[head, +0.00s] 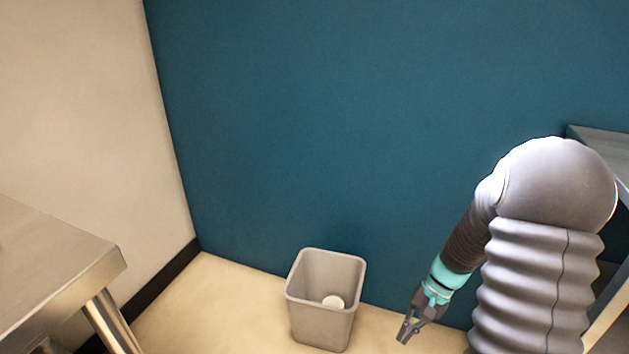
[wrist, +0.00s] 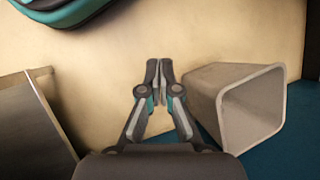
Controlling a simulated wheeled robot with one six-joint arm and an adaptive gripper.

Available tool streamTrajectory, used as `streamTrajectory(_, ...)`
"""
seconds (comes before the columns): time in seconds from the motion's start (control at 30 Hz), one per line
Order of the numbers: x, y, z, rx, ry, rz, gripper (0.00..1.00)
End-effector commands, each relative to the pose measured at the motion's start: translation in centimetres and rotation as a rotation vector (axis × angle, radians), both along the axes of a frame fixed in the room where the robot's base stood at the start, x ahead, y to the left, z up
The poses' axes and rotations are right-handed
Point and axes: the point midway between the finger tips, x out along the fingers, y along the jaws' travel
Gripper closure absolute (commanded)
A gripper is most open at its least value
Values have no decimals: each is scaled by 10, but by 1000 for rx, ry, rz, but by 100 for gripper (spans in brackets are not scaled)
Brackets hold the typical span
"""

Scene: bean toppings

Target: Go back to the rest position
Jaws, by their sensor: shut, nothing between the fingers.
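My gripper (head: 405,337) points down at the right of the bin in the head view, at the end of my bent arm. In the wrist view my gripper (wrist: 159,66) has its fingertips together with nothing between them. A grey bin (head: 325,265) stands on the floor by the blue wall, apart from my gripper. A round whitish thing (head: 333,302) lies inside it. The bin also shows in the wrist view (wrist: 205,97), to the right of the fingers, its inside partly seen.
A metal table (head: 60,255) stands at the left. Another grey surface (head: 605,145) shows at the right edge behind my arm. The blue wall (head: 330,120) rises behind the bin. Pale floor (head: 210,310) is clear between the left table and the bin.

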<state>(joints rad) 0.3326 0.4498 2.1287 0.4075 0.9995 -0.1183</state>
Motion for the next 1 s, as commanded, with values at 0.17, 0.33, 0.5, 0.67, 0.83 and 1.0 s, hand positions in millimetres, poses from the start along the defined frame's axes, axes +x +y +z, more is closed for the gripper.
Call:
streamTrajectory(0.17,-21,2,51,-120,-85,75,100)
streamTrajectory(0.33,-41,4,92,-221,-173,141,100)
streamTrajectory(0.5,-62,7,129,-309,-272,208,100)
streamTrajectory(0.67,-82,12,162,-382,-377,274,100)
streamTrajectory(0.83,-104,19,195,-442,-490,333,100)
streamTrajectory(1.0,-124,30,227,-482,-617,367,100)
